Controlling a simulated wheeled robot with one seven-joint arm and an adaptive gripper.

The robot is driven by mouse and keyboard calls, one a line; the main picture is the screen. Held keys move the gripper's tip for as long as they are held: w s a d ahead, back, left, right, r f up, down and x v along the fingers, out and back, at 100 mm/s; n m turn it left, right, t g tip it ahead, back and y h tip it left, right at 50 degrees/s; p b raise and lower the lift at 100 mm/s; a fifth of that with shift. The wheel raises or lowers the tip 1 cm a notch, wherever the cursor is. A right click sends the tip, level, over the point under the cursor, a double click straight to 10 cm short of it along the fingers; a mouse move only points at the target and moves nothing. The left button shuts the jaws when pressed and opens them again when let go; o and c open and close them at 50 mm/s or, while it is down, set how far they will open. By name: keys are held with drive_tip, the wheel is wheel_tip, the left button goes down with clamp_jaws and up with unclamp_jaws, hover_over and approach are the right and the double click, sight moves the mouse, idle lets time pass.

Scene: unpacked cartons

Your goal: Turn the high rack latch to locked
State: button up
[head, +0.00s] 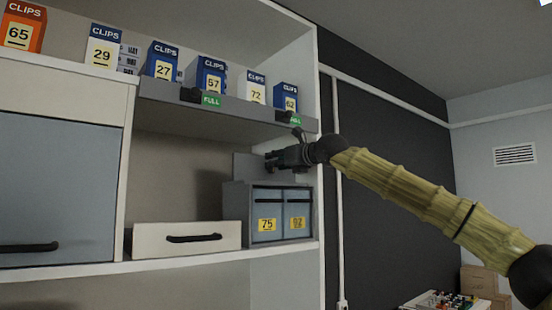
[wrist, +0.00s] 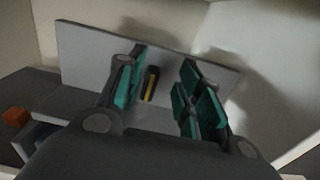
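A small dark latch handle with a yellow stripe (wrist: 152,84) stands upright on a grey plate (wrist: 85,48) in the wrist view. The plate also shows in the head view (head: 243,166), above the grey-blue drawer box; the handle cannot be made out there. My gripper (wrist: 163,76) is open, with its teal-padded fingers left and right of the handle and a gap on each side. In the head view my gripper (head: 271,160) points left, in front of the plate, just over the drawer box. Whether the fingertips reach past the handle, I cannot tell.
The drawer box (head: 281,203) with labels 75 and another yellow label stands right below my gripper. A shelf (head: 225,112) with several CLIPS boxes (head: 210,75) hangs above. A white drawer (head: 186,241) lies lower left. An orange block (wrist: 15,117) shows at left in the wrist view.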

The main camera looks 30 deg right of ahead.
drive_tip(key=shift+w+a, duration=0.15)
drive_tip(key=shift+w, duration=0.35)
drive_tip(key=shift+a+r, duration=0.15)
drive_tip(key=shift+a, duration=0.25)
drive_tip(key=shift+d, duration=0.2)
clamp_jaws()
drive_tip(key=m+b, duration=0.3)
drive_tip(key=m, duration=0.1)
drive_tip(key=shift+d+f, duration=0.3)
drive_tip(key=shift+d, duration=0.05)
drive_tip(key=m+b, duration=0.2)
drive_tip(key=m, duration=0.1)
drive_tip(key=m+b, duration=0.1)
drive_tip(key=shift+d+f, duration=0.2)
drive_tip(key=shift+d, duration=0.1)
drive_tip(key=m+b, duration=0.1)
drive_tip(key=m, duration=0.1)
drive_tip(key=m+b, duration=0.3)
drive_tip(key=b, duration=0.1)
drive_tip(key=shift+d+f+m, duration=0.25)
drive_tip(key=shift+f+m, duration=0.15)
drive_tip(key=shift+w+f+m+b, duration=0.1)
drive_tip(key=shift+f+m+b, duration=0.05)
drive_tip(key=shift+m+b, duration=1.55)
drive_tip(key=shift+m, duration=0.5)
